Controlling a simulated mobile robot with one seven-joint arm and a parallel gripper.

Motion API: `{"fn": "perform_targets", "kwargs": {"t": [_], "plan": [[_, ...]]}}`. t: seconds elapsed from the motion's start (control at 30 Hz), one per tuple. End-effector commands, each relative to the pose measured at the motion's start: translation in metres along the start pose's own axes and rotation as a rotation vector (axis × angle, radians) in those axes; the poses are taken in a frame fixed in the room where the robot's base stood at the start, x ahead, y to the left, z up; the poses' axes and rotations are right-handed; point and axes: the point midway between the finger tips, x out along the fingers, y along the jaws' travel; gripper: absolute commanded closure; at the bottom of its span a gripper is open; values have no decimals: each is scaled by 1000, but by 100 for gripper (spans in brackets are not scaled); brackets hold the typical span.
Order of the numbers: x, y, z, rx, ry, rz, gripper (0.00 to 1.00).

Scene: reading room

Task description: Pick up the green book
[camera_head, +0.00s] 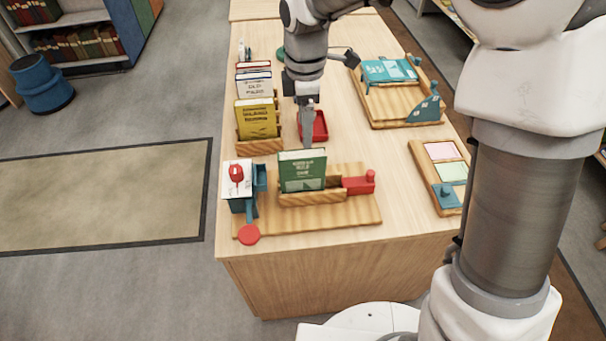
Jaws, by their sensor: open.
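The green book (302,171) stands upright in a wooden holder (310,198) near the front of the table, its cover facing me. My gripper (307,140) points down just above and behind the top edge of the green book. It is open; its fingers look nearly in line from this view, and the book is not lifted. I cannot tell whether a finger touches the book.
A red clamp (359,184) sits at the holder's right end. A blue stand (243,203) with a white card is at left. Behind are a yellow book (257,119), a red tray (319,127) and a wooden board with a teal book (389,71).

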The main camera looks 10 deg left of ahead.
Motion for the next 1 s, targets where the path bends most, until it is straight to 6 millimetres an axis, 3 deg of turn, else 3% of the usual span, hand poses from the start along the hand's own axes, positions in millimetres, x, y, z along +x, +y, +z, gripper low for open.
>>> {"fn": "perform_targets", "kwargs": {"t": [0.1, 0.3, 0.57, 0.83, 1.0], "plan": [[29, -1, -1, -2, -1, -5, 28], [68, -1, 0, 0, -2, -4, 28], [89, 0, -1, 0, -1, -1, 28], [126, -1, -7, 1, -1, -2, 28], [138, -1, -7, 0, 0, 1, 28]]}}
